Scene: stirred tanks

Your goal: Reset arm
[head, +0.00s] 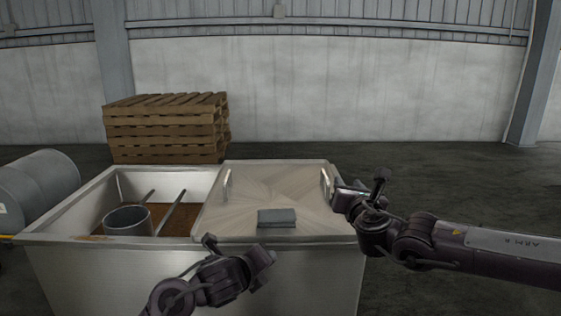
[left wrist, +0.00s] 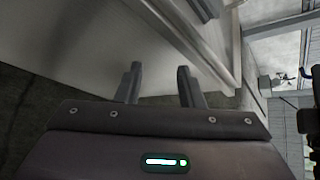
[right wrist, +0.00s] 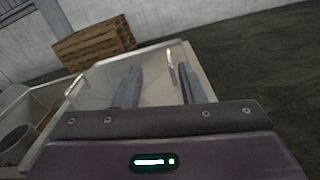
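My right gripper (head: 343,193) is over the right end of the tank's lid (head: 245,185), close to the lid's right handle (head: 326,183). In the right wrist view its fingers (right wrist: 157,86) stand apart with nothing gripped, and the handle (right wrist: 171,66) shows just beyond the right finger. My left gripper (head: 262,262) is low in front of the tank's front wall. In the left wrist view its fingers (left wrist: 160,86) are apart and empty, with the pale metal wall behind them.
The steel tank (head: 190,270) is open on its left, with a grey bucket (head: 127,222) and bars over brown contents. A grey block (head: 277,218) lies on the lid. A left handle (head: 227,185), stacked pallets (head: 167,128) and a grey drum (head: 40,187) also show. The right floor is clear.

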